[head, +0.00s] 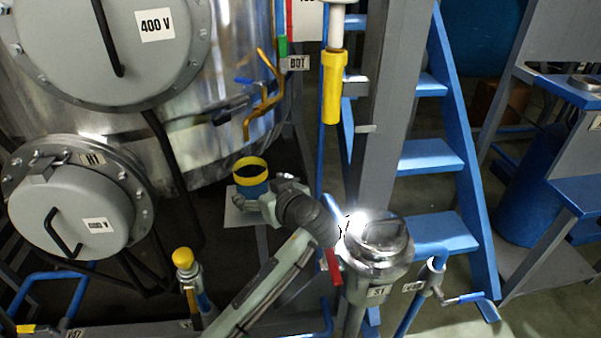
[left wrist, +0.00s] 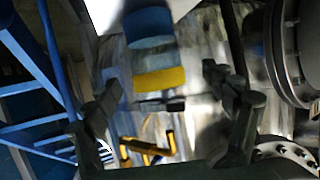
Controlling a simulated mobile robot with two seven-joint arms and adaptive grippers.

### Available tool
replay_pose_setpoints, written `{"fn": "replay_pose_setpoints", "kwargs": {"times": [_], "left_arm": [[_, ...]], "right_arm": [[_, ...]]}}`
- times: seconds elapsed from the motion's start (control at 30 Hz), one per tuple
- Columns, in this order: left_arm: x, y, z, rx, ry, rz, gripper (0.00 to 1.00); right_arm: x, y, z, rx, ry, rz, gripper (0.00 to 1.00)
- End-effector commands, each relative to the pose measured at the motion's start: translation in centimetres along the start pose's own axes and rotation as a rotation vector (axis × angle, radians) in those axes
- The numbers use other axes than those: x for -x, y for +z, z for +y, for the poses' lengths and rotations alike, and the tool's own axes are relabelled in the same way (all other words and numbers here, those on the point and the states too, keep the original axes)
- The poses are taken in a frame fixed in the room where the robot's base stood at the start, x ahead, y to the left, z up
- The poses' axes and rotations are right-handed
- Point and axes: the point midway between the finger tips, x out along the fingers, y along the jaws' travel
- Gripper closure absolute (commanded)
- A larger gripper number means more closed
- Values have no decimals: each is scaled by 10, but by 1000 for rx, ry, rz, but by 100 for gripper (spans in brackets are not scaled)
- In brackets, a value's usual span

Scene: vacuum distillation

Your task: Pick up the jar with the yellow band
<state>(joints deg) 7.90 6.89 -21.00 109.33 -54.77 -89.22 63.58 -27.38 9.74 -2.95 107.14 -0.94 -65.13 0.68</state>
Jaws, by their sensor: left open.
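The jar with the yellow band (head: 251,168) stands upright on a small pale shelf (head: 236,212) beside the steel tank. It has a yellow rim band and a blue body, whose lower right part is hidden behind my gripper. My left gripper (head: 263,197) reaches in from the lower right and is close beside the jar. In the left wrist view the jar (left wrist: 155,60) appears upside down between the two spread fingers of the left gripper (left wrist: 160,90). I cannot tell whether either finger touches it. My right gripper is not in view.
The steel tank (head: 215,145) with round hatches stands close behind and left. A yellow-sleeved pipe (head: 333,88) hangs above right. A steel-capped post labelled S1 (head: 375,250) stands right of my arm. Blue stairs (head: 435,157) rise farther right. A yellow-knobbed valve (head: 183,259) is lower left.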

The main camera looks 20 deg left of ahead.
Motion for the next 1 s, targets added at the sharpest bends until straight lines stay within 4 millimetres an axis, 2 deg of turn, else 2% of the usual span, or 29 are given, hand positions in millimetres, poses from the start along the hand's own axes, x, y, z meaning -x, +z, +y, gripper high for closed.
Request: {"fn": "replay_pose_setpoints", "kwargs": {"times": [0.17, 0.47, 0.7, 1.0], "left_arm": [[-6, 0, -1, -2, -3, 2, 16], [-41, -2, -5, -3, -4, 4, 16], [-74, 1, -6, -1, -1, 1, 16], [-78, 2, -6, 0, 0, 0, 16]], "right_arm": [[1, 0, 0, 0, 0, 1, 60], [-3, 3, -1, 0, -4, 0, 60], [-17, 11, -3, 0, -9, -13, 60], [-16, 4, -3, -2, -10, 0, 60]]}}
